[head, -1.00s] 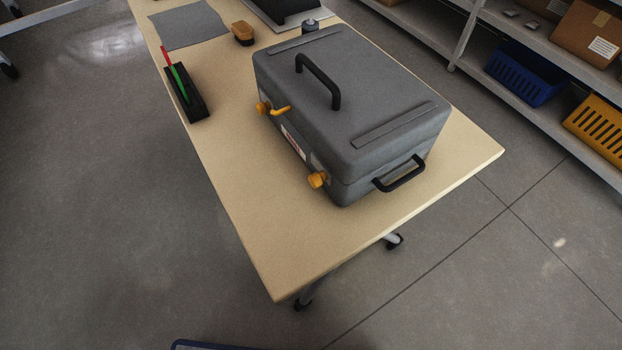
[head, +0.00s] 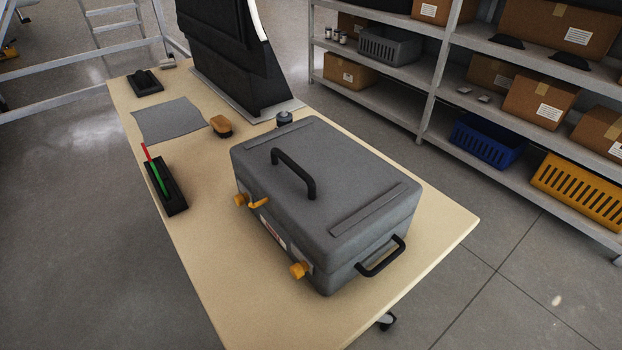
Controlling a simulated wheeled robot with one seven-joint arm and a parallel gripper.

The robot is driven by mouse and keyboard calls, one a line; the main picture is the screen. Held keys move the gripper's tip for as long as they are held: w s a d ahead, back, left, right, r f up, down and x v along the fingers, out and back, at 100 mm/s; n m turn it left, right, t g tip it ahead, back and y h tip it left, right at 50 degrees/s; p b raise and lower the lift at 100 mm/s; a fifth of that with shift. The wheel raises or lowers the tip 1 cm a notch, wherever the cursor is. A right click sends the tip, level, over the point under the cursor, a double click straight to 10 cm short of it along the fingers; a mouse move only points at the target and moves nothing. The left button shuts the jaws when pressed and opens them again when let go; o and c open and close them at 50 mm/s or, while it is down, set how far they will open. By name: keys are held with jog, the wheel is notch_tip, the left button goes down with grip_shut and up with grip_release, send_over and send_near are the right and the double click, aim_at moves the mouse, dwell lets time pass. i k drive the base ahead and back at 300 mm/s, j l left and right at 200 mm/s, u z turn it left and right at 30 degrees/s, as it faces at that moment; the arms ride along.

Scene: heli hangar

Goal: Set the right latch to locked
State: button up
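A grey case (head: 330,190) with a black top handle (head: 296,172) and a black side handle (head: 381,257) sits closed on the table. Two yellow-orange latches are on its front face. The right latch (head: 299,270) is at the near corner and looks like a short, stubby knob from here; I cannot tell its setting. The left latch (head: 243,199) has a lever (head: 259,203) sticking out to the right. A red and white label (head: 272,231) lies between them. My gripper is not in the picture.
The case stands on a wooden table (head: 215,280). A black holder with red and green sticks (head: 165,188), a grey cloth (head: 168,119), a brush (head: 221,126) and a black panel (head: 232,55) are further back. Shelves (head: 430,80) with boxes and bins stand right. Floor at left is clear.

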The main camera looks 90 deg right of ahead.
aim_at(298, 270)
jog(key=j+z, duration=0.2)
jog(key=z, duration=0.15)
jog(key=k+j+z, duration=0.15)
jog(key=z, duration=0.2)
jog(key=k+j+z, duration=0.15)
jog(key=z, duration=0.25)
